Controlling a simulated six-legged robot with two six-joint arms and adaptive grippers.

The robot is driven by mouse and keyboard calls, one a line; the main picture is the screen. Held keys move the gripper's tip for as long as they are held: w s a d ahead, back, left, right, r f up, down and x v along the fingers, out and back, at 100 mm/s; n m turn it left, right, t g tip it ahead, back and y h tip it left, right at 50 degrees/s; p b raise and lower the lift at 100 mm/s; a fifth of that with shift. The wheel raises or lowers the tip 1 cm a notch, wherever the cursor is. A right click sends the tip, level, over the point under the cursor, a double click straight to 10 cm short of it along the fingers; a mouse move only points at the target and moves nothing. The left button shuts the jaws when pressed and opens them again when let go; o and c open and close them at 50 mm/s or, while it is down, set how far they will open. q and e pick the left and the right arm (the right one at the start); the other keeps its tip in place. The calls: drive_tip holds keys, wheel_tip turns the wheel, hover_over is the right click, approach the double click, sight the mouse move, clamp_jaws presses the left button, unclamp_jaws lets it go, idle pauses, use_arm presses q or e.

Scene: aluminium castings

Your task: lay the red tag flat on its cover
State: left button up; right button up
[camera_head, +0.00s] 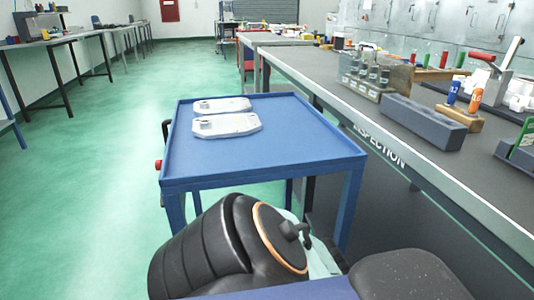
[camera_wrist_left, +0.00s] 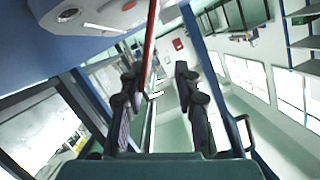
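Two pale metal covers lie on the blue cart top, a nearer one (camera_head: 228,125) and a farther one (camera_head: 222,105). In the left wrist view, part of a cover (camera_wrist_left: 100,15) shows at the upper left. My left gripper (camera_wrist_left: 160,75) has its two dark fingers apart with a clear gap. A thin red strip (camera_wrist_left: 151,40) stands edge-on by the left-hand fingertip; it may be the red tag, and I cannot tell whether it touches the finger. No red tag shows on the covers in the head view. My right gripper is in neither view.
The blue cart (camera_head: 300,135) has a raised rim and free room right of the covers. Green floor (camera_head: 90,190) is open at left.

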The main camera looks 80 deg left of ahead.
use_arm(q)
drive_tip(key=shift+d, duration=0.1)
drive_tip(key=v, duration=1.2)
idle(0.8)
